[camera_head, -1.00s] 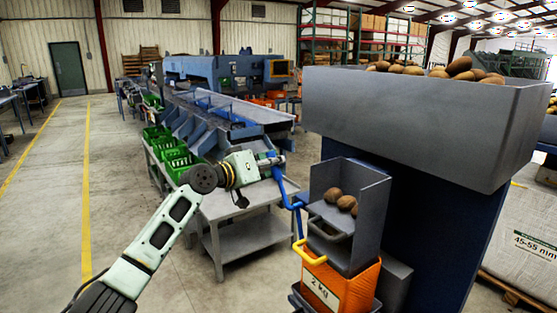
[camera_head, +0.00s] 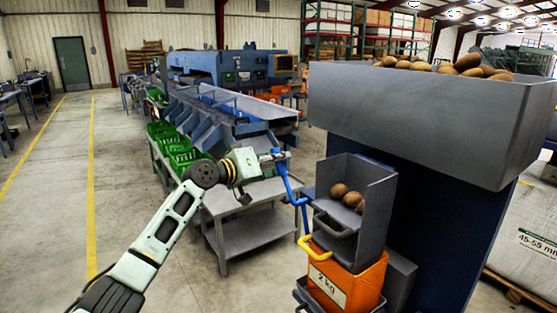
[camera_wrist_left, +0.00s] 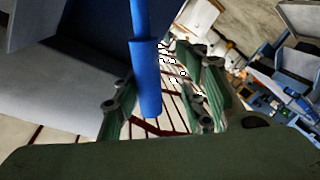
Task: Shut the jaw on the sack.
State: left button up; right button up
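The orange sack (camera_head: 352,284), marked 2 kg, hangs below a grey weighing pan (camera_head: 376,200) that holds several potatoes. A yellow handle (camera_head: 314,249) sticks out at the sack's upper left. A blue lever (camera_head: 289,186) rises to the left of the pan. My left gripper (camera_head: 280,157) is at the lever's upper end. In the left wrist view, the blue lever (camera_wrist_left: 147,75) shows between the two green fingers (camera_wrist_left: 160,108), which are spread with gaps on both sides. Whether either finger touches it is unclear. My right gripper is not in view.
A large grey hopper (camera_head: 430,115) full of potatoes stands at the right on a dark blue body. A grey table (camera_head: 250,232) is behind my left gripper, with green crates (camera_head: 180,152) along the grading machine.

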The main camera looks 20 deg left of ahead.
pick_arm(q)
jog(key=shift+r, duration=0.1)
dwell(0.3)
jog(key=v, duration=1.2)
